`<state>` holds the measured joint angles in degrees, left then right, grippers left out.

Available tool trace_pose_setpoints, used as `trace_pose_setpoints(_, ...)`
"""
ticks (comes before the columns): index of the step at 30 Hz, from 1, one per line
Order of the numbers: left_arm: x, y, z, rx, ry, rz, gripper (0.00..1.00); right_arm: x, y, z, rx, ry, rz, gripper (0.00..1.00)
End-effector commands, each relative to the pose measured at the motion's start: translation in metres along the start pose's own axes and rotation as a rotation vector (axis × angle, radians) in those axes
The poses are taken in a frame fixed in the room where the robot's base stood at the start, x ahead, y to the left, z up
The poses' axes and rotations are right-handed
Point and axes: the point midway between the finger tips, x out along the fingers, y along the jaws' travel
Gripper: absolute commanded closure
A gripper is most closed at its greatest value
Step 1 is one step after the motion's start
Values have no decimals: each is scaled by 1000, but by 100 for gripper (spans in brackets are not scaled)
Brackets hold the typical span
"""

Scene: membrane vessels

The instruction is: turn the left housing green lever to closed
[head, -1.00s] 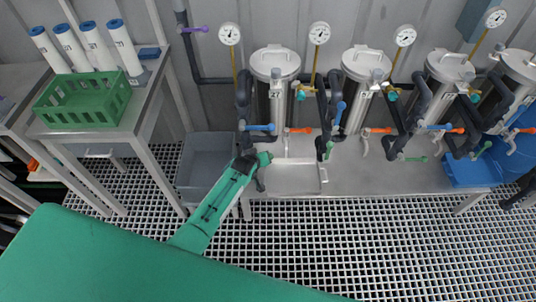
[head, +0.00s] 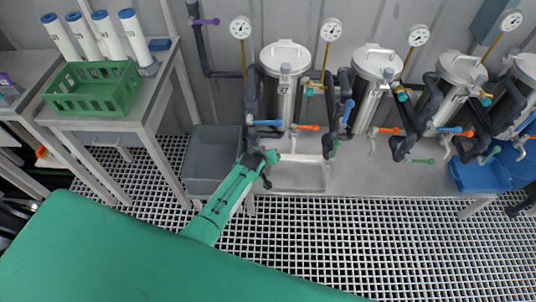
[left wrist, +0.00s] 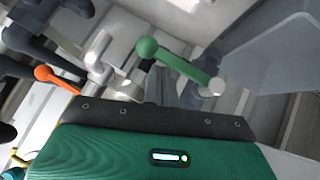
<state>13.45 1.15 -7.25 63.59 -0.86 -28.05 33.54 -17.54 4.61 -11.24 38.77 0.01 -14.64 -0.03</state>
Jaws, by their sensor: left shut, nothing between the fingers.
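The left housing (head: 284,95) is a steel vessel with a lidded top, labelled 27. Its green lever (head: 272,156) shows low in front of it, right at the tip of my left gripper (head: 259,160). In the left wrist view the green lever (left wrist: 180,65) runs slantwise from a round knob at upper left to a pale pivot end at lower right. It lies just beyond the dark front edge of my gripper. My left gripper is shut and empty; its fingertips are hard to make out. I cannot tell whether it touches the lever. My right gripper is not in view.
A blue lever (head: 266,122) and an orange lever (head: 306,127) sit above the green one. A grey bin (head: 212,187) stands left of my gripper. More housings with levers and pipes line the bench to the right. The grating floor in front is open.

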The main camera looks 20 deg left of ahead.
Motion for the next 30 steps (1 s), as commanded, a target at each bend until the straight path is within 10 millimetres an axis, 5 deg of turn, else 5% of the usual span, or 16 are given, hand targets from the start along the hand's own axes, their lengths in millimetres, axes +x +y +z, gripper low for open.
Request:
trace_pose_setpoints(8, -2, 1, -2, -1, -3, -1, 100, -4, 0, 1, 0, 0, 0, 100)
trace_pose_setpoints(19, -27, 15, -34, 1, -1, 1, 100, -34, 2, 26, -7, -26, 0, 100)
trace_pose_setpoints(30, -80, 29, -31, -1, 1, 2, 100, -33, 1, 10, -4, -8, 0, 100)
